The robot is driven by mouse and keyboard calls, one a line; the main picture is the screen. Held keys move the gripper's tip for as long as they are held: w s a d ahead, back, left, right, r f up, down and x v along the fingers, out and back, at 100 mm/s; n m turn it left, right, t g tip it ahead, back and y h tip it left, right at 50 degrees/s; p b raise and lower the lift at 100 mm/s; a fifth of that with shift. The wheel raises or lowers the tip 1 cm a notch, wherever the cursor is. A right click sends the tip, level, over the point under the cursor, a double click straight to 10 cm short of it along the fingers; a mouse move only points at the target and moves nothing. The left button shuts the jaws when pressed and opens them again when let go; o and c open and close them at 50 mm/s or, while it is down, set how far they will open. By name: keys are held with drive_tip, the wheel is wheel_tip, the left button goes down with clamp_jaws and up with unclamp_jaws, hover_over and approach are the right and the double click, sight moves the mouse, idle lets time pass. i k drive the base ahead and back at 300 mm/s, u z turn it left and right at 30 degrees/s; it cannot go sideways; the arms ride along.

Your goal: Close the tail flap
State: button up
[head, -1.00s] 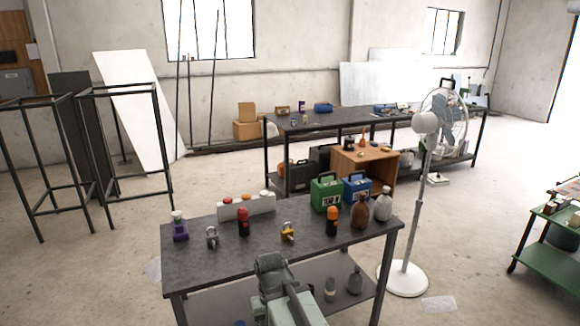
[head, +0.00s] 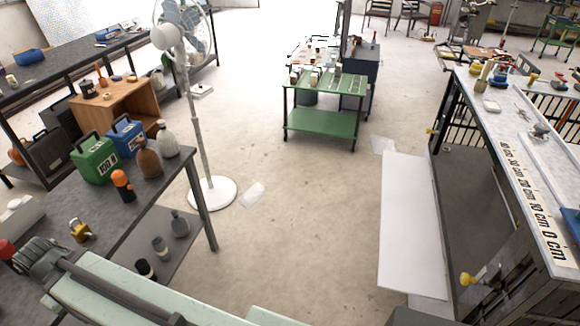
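No part is marked as the tail flap. A pale flat panel (head: 412,225) extends out low along the left side of a dark-framed bench (head: 470,215) at the right; it could be the flap, but I cannot tell. A yellow knob (head: 467,280) is on the bench frame close to the panel's near end. Any hinge is too unclear to make out. My gripper's fingers do not show.
A green cart (head: 322,122) is at the back centre. The floor between the table and the panel is mostly clear.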

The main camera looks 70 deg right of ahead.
sight(411, 261)
drive_tip(key=z, duration=2.4)
drive_tip(key=i, duration=1.65)
drive_tip(key=u, duration=1.1)
